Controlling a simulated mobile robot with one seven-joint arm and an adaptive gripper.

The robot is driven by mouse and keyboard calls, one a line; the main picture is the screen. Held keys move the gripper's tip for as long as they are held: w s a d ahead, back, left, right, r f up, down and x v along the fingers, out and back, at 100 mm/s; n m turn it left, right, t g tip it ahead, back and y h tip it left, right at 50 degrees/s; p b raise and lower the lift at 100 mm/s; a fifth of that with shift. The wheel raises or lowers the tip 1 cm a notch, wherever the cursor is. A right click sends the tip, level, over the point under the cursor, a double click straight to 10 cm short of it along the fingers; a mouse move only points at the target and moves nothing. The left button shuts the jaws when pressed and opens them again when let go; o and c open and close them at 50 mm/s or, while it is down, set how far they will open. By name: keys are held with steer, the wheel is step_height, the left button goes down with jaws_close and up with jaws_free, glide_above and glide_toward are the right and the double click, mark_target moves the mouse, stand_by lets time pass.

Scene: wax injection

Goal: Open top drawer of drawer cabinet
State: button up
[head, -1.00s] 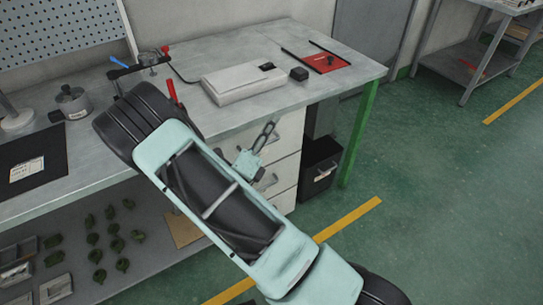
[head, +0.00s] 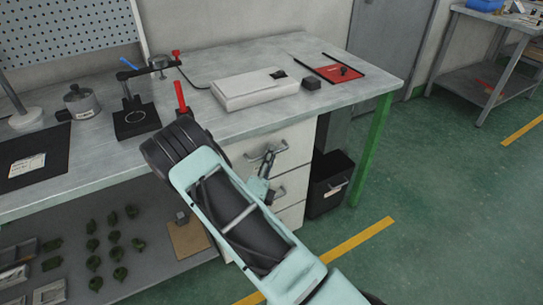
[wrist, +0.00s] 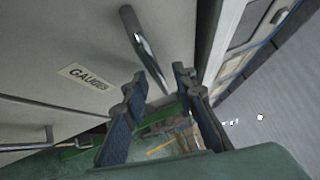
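The white drawer cabinet (head: 295,137) stands under the workbench with its drawers shut. The top drawer's metal bar handle (head: 281,148) shows in the head view just above my gripper (head: 268,163). In the wrist view a pale drawer front (wrist: 75,35) carries a label reading "GAUGES" (wrist: 82,76) and a metal bar handle (wrist: 143,42). My gripper (wrist: 159,75) is open; its two fingers are spread, with the lower end of that handle appearing between the tips. I cannot tell whether they touch it. A lower handle (head: 279,194) is partly hidden by my arm.
A black bin (head: 328,186) and a green table leg (head: 372,150) stand right of the cabinet. The workbench top (head: 340,100) overhangs the drawers. A brown board (head: 188,238) lies on the lower shelf. Green floor (head: 420,230) is clear at the right.

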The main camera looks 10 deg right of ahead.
steer(key=shift+w+d+r, duration=0.1)
steer(key=shift+w+d, duration=0.2)
steer(key=shift+w, duration=0.25)
jaws_close()
